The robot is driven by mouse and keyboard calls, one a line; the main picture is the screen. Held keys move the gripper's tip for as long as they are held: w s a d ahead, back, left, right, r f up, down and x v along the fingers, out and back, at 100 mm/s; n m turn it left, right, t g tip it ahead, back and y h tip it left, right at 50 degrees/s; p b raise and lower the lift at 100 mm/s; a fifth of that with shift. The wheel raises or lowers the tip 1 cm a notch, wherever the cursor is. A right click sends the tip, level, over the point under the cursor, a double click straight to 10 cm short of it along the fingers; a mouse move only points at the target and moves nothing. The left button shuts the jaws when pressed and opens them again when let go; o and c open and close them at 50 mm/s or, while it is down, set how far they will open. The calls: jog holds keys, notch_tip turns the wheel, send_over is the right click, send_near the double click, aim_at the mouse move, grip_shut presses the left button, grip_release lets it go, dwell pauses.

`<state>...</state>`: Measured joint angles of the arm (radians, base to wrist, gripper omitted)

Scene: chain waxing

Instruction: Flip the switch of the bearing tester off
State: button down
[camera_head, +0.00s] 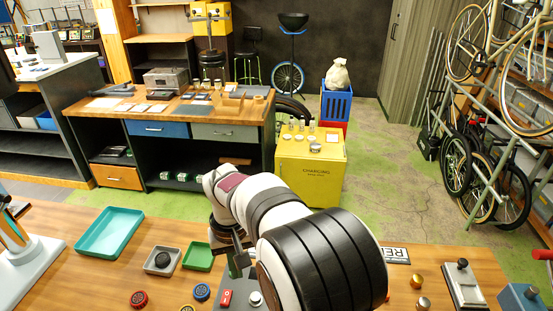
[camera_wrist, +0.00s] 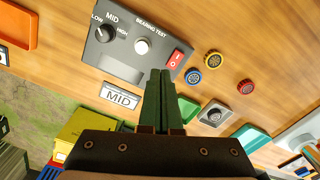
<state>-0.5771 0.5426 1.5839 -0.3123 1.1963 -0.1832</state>
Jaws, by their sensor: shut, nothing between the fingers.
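The bearing tester (camera_wrist: 125,70) is a dark grey panel with a LOW/MID/HIGH knob (camera_wrist: 105,34), a white round part (camera_wrist: 142,46) and a red rocker switch (camera_wrist: 176,59). In the head view, the tester (camera_head: 240,301) is partly hidden by my arm, with its red switch (camera_head: 226,298) showing. My gripper (camera_wrist: 160,73) has its green fingers pressed together, empty. In the wrist view the fingertips appear over the tester's edge, just beside the switch. I cannot tell whether they touch it, or which way the rocker is tilted.
A red ring-shaped part (camera_head: 138,299) and a blue one (camera_head: 201,291) lie left of the tester.

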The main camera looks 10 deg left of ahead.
jog(key=s+d+r+m+y, duration=0.1)
jog(key=s+d+r+m, duration=0.3)
jog(key=s+d, duration=0.4)
jog(key=s+d+r+m, duration=0.35)
jog(key=s+d, duration=0.25)
jog(key=d, duration=0.3)
jog(key=s+d+f+m, duration=0.1)
jog(key=s+d+m, duration=0.2)
jog(key=s, duration=0.6)
jog(key=shift+s+d+y, duration=0.2)
jog(key=shift+y, duration=0.1)
